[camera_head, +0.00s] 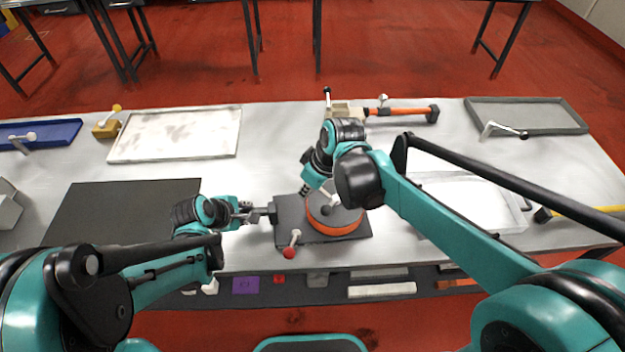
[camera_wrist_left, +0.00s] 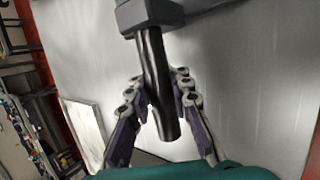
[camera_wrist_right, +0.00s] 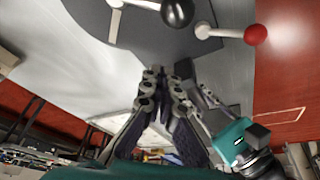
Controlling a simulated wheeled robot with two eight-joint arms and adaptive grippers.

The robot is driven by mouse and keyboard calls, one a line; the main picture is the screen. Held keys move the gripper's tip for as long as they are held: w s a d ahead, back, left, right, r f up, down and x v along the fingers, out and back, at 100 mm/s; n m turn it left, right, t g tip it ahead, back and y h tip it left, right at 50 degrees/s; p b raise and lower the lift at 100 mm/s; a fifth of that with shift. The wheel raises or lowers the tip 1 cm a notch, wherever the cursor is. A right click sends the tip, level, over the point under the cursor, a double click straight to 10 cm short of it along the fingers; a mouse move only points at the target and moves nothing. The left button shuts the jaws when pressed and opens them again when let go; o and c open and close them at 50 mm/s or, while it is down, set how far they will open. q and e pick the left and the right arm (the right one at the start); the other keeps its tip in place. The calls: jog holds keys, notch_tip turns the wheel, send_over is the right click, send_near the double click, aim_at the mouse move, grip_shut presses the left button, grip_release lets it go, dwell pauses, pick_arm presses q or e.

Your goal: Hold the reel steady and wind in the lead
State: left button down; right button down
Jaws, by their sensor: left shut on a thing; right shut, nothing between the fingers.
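The reel (camera_head: 335,226), a disc with an orange rim, sits on a dark base plate (camera_head: 292,232) near the table's front edge. A pale crank (camera_head: 331,199) lies on its top. My left gripper (camera_head: 246,213) is shut on the black handle of the base; the left wrist view shows this handle (camera_wrist_left: 155,85) between the fingers. My right gripper (camera_head: 304,190) is shut and empty above the reel's left side. In the right wrist view its fingertips (camera_wrist_right: 165,72) are apart from a black ball knob (camera_wrist_right: 178,12). I cannot make out the lead.
A red-knobbed lever (camera_head: 290,248) stands at the base's front. A dark mat (camera_head: 120,212) lies left, a pale tray (camera_head: 178,135) behind it. An orange-handled tool (camera_head: 402,112) lies behind the reel. A white tray (camera_head: 465,205) is partly behind my right arm.

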aim_at(326, 207)
jog(key=shift+s+d+f, duration=0.15)
jog(key=shift+s+d, duration=0.5)
jog(key=shift+d, duration=0.15)
jog(key=shift+s+d+f, duration=0.15)
jog(key=shift+s+d, duration=0.45)
jog(key=shift+d, duration=0.15)
jog(key=shift+s+d+n, duration=0.3)
jog(key=shift+n, duration=0.4)
jog(key=n, duration=0.1)
jog(key=s+d+n+g, duration=0.1)
jog(key=n, duration=0.1)
jog(key=shift+d+y, duration=0.2)
jog(key=shift+y, duration=0.1)
jog(key=n, duration=0.1)
jog(key=d+n+g, duration=0.1)
jog(key=n, duration=0.1)
jog(key=d+n+g, duration=0.1)
jog(key=shift+s+d+n, duration=0.2)
jog(key=shift+s+n, duration=0.1)
jog(key=shift+d, duration=0.25)
jog(key=shift+w+d, duration=0.15)
jog(key=shift+d, duration=0.85)
jog(key=shift+w+d, duration=0.4)
jog(key=shift+d, duration=0.45)
pick_arm(q)
jog(key=shift+a, duration=0.1)
pick_arm(e)
jog(key=shift+w+d, duration=0.2)
jog(key=shift+d, duration=0.1)
